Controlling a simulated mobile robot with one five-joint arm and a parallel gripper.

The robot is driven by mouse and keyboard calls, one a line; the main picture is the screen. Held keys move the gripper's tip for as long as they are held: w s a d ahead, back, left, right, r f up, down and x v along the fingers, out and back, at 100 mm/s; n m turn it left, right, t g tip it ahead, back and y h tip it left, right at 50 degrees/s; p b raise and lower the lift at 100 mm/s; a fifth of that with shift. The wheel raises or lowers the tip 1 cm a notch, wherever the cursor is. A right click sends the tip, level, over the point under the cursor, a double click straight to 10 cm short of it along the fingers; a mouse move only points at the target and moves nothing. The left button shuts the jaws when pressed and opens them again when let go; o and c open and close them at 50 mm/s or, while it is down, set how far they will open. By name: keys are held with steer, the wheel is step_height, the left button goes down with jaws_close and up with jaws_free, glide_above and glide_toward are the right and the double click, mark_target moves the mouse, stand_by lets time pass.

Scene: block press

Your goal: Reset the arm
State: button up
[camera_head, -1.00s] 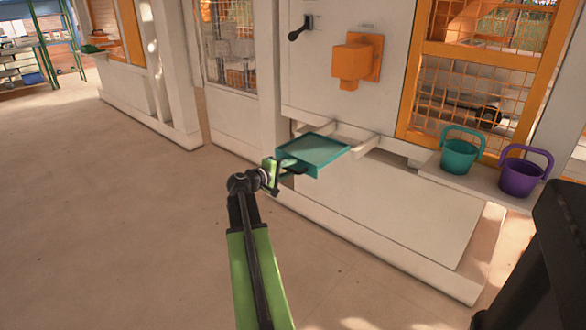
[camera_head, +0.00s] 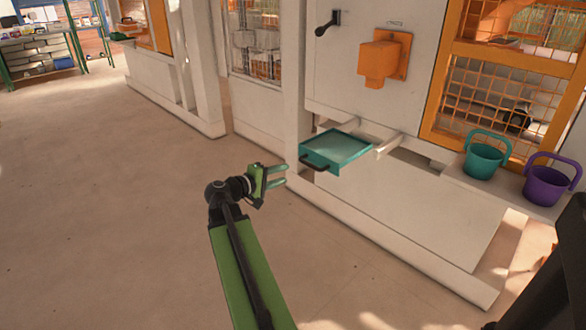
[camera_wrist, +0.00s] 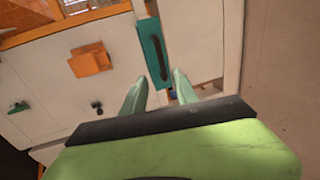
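My gripper (camera_head: 277,175) is at the end of my green arm, held out over the floor to the left of the teal tray (camera_head: 336,147). Its two green fingers are apart with nothing between them. The tray has a dark handle (camera_head: 313,162) on its near side and rests on white supports in front of the press panel. In the wrist view, my gripper's fingers (camera_wrist: 157,92) are spread, and the teal tray's front (camera_wrist: 152,48) with its handle lies beyond them, apart from the fingertips.
An orange block-shaped spout (camera_head: 380,60) and a black lever (camera_head: 327,23) are on the white panel. A teal bucket (camera_head: 482,160) and a purple bucket (camera_head: 545,184) stand on a ledge at right. The floor (camera_head: 110,210) at left is clear.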

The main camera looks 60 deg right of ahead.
steer(key=shift+w+a+r, duration=0.1)
steer(key=shift+w+a, duration=0.05)
steer(key=shift+a, duration=0.5)
steer(key=shift+w, duration=0.1)
steer(key=w+a+f+n+t+y, duration=0.2)
steer(key=w+a+f+t, duration=0.15)
steer(key=w+a, duration=0.6)
steer(key=w+a+f+n+t+y, duration=0.15)
steer(key=w+a+f, duration=0.35)
steer(key=a, duration=0.8)
steer(key=s+a+f+y, duration=0.1)
steer(key=a+f+y, duration=0.25)
steer(key=a, duration=0.65)
steer(key=s+a+f+g+y, duration=0.1)
steer(key=a+f+y, duration=0.25)
steer(key=a, duration=0.75)
steer(key=s+a+f+y, duration=0.1)
steer(key=a+f+y, duration=0.3)
steer(key=a, duration=0.6)
step_height(320, 180, up, 30)
steer(key=p, duration=2.9)
steer(key=shift+w+m+y, duration=0.15)
steer(key=shift+m+y, duration=0.2)
